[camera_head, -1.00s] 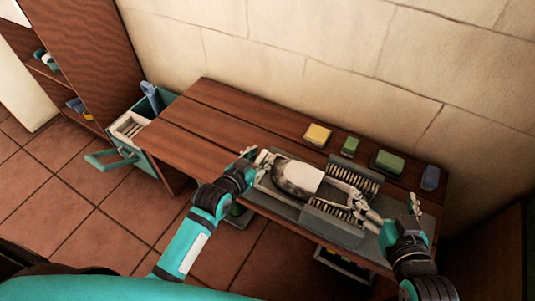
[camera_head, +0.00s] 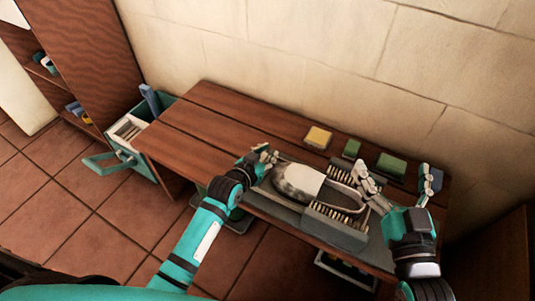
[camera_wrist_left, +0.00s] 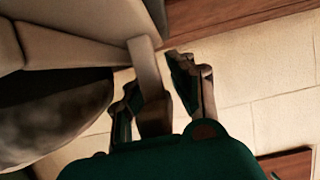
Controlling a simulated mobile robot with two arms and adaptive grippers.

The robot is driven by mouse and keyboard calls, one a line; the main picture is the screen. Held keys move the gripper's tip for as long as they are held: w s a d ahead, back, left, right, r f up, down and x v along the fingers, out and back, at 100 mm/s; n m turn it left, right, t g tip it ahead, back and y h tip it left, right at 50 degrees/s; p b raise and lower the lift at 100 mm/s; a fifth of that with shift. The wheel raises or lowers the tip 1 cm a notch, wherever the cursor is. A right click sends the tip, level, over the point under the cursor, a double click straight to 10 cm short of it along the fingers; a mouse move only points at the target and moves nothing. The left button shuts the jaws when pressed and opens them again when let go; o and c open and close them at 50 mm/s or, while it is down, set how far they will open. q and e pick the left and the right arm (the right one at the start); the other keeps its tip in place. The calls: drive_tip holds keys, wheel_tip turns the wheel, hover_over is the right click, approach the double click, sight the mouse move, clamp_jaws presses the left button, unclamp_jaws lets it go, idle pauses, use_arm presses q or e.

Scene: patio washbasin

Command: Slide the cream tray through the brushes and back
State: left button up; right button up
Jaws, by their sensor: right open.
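The cream tray (camera_head: 335,212) lies on the bench between two brushes and bears a dark and white shoe-like thing (camera_head: 290,178). The front brush (camera_head: 335,224) and the rear brush (camera_head: 345,175) have bristles facing the tray. My left gripper (camera_head: 267,156) is at the tray's left end. In the left wrist view its fingers (camera_wrist_left: 160,92) stand on both sides of a cream handle (camera_wrist_left: 148,75); I cannot tell whether they grip it. My right gripper (camera_head: 396,185) is wide open and empty above the right part of the bench, its fingers spread apart.
Along the bench's back lie a yellow sponge (camera_head: 318,137), a small green block (camera_head: 351,148) and a larger green block (camera_head: 391,165). The bench's left half (camera_head: 205,125) is clear. A stone wall rises behind.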

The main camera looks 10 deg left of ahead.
use_arm(q)
clamp_jaws()
